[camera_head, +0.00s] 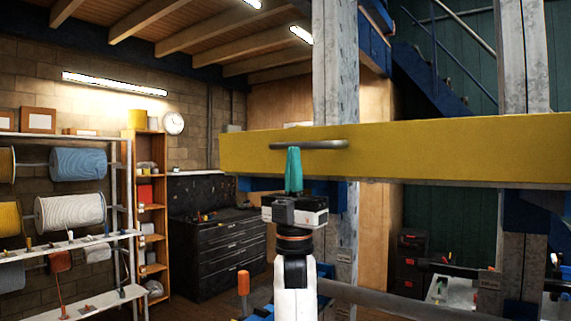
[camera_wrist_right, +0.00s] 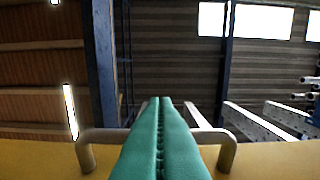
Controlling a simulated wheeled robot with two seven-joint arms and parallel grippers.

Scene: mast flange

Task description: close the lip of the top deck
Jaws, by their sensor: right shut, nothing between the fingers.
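The lip (camera_head: 440,149) is a wide yellow board that crosses the head view in front of grey metal posts. A grey bar handle (camera_head: 308,145) is fixed near its left end. My right gripper (camera_head: 293,152) points up with its green fingers together, in front of the board at the handle. In the right wrist view the shut green fingers (camera_wrist_right: 161,105) overlap the middle of the handle (camera_wrist_right: 228,150), which shows on both sides of them. The yellow lip (camera_wrist_right: 270,162) runs along the bottom there. Whether the fingers touch the handle is unclear. My left gripper is not in view.
Pale upright posts (camera_head: 336,70) stand behind the board. A shelf with cable reels (camera_head: 70,213) is at the left, and a black tool cabinet (camera_head: 222,243) stands at the back wall. A blue staircase (camera_head: 430,75) is at the upper right.

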